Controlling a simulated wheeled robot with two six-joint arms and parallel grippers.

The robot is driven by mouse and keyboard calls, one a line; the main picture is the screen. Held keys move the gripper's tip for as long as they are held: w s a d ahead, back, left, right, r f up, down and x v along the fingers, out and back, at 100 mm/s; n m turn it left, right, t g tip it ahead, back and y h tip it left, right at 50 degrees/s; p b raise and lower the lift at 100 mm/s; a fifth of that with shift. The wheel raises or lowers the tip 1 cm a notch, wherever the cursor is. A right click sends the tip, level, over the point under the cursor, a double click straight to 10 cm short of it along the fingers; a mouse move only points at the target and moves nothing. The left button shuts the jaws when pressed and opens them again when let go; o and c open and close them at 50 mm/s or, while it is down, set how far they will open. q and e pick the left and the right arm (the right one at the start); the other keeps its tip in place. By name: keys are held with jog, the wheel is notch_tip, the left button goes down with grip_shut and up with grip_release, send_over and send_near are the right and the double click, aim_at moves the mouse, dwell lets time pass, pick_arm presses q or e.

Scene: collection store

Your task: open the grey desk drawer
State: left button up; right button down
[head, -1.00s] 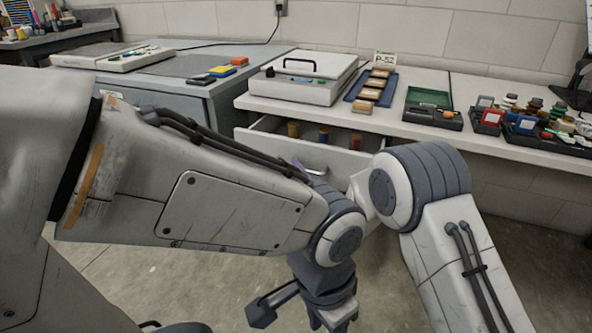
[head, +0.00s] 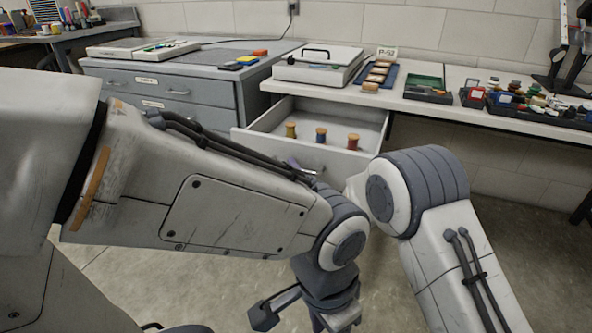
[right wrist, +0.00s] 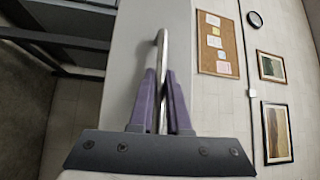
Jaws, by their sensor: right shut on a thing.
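The grey desk drawer (head: 250,142) stands well out from under the pale desktop, open, with three spools (head: 321,136) upright inside. My right gripper (head: 294,163) is at the drawer front, partly hidden behind my left arm. In the right wrist view its purple fingers (right wrist: 162,98) are shut on the drawer's metal bar handle (right wrist: 161,48), against the pale drawer front (right wrist: 135,60). My left gripper (head: 318,318) hangs low at the bottom of the head view, away from the drawer. Its fingertips do not show clearly.
A white case (head: 317,67), a blue tray (head: 377,74) and a green-lined box (head: 425,88) stand on the desktop (head: 450,105). A grey cabinet (head: 205,115) stands left of the drawer. Open floor lies in front of the desk.

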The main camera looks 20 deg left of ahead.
jog(key=shift+d+f, duration=0.1)
jog(key=c, duration=0.9)
grip_release()
jog(key=p+v, duration=0.2)
jog(key=v, duration=0.8)
jog(key=shift+s+d, duration=0.15)
jog(key=shift+s, duration=0.05)
